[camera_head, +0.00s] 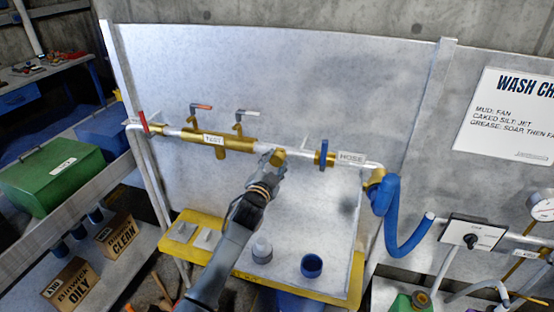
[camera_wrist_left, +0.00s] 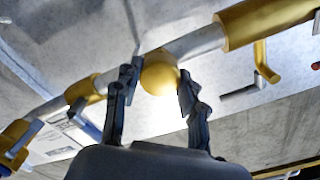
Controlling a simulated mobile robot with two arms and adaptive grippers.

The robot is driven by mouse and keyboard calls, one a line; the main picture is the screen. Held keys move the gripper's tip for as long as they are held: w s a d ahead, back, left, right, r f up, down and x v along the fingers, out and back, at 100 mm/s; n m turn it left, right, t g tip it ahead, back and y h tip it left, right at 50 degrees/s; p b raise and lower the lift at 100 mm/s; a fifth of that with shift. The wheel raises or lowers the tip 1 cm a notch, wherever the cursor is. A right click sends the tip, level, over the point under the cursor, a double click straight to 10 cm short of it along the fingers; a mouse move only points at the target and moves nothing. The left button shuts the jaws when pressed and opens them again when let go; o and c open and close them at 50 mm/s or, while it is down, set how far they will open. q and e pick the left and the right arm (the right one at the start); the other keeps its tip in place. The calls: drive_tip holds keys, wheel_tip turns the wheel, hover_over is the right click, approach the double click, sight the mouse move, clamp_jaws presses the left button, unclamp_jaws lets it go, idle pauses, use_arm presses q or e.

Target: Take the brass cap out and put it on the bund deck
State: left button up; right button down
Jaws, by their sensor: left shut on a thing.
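The brass cap (camera_head: 278,157) is on the silver pipe run, right of the part labelled TEST. In the left wrist view the rounded brass cap (camera_wrist_left: 160,73) sits between the two fingers, against the pipe. My left gripper (camera_head: 272,163) reaches up to it and is shut on it; its fingers also show in the left wrist view (camera_wrist_left: 160,88). I cannot tell whether the cap is still seated. The bund deck (camera_head: 335,277) is the pale, yellow-edged shelf below the pipe. My right gripper is not in view.
A blue hose (camera_head: 392,205) hangs at the right. Bare deck shows around the cup.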

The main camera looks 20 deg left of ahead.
use_arm(q)
drive_tip(key=n, duration=0.2)
drive_tip(key=shift+r+n, duration=0.1)
drive_tip(key=shift+n, duration=0.3)
drive_tip(key=shift+n+p, duration=0.3)
drive_tip(key=shift+n, duration=0.9)
drive_tip(key=o, duration=1.4)
drive_tip(key=shift+c, duration=0.5)
